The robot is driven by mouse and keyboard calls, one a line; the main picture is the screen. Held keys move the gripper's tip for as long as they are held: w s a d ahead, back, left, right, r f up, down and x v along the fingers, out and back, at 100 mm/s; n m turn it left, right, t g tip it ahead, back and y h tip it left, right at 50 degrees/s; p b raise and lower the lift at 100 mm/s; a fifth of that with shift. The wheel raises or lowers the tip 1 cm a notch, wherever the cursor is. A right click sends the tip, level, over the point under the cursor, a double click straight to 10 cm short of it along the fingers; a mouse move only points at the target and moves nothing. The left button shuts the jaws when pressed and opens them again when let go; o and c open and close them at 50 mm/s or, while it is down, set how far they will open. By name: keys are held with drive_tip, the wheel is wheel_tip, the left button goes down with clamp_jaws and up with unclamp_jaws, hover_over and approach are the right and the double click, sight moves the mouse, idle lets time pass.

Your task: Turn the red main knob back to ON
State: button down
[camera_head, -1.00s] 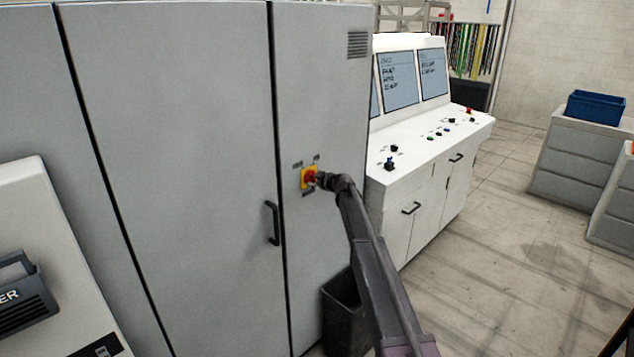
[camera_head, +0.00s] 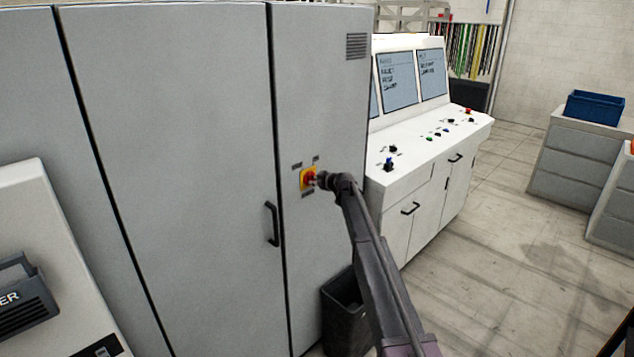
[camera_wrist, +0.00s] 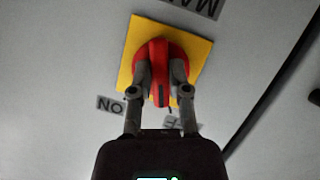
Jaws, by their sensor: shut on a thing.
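The red main knob (camera_wrist: 158,52) sits on a square yellow plate (camera_wrist: 197,47) on the grey cabinet front. In the head view the knob (camera_head: 309,178) is small and partly covered by my gripper (camera_head: 318,178). In the wrist view my gripper (camera_wrist: 160,92) has one finger on each side of the knob's raised red bar and is shut on it. The bar runs nearly up and down in that picture, tilted relative to the plate's edges, with a dark mark at its near end. An ON label (camera_wrist: 110,106) appears upside down at lower left; another label (camera_wrist: 182,124) is partly hidden.
The tall grey cabinet (camera_head: 180,130) has a dark door handle (camera_head: 272,223) left of the knob. A dark bin (camera_head: 343,310) stands on the floor below my arm. A white control console (camera_head: 425,150) with screens stands to the right.

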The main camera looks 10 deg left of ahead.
drive_tip(key=m+g+y, duration=0.1)
drive_tip(key=m+g, duration=0.1)
drive_tip(key=m, duration=0.1)
drive_tip(key=m+g+y, duration=0.1)
drive_tip(key=m+y, duration=0.1)
drive_tip(key=m, duration=0.1)
drive_tip(key=shift+w+a+m+g+b, duration=0.1)
drive_tip(key=shift+a+m+g+b, duration=0.1)
drive_tip(key=shift+m+g+b, duration=0.15)
drive_tip(key=shift+r, duration=0.1)
idle(0.4)
drive_tip(key=c, duration=0.6)
unclamp_jaws()
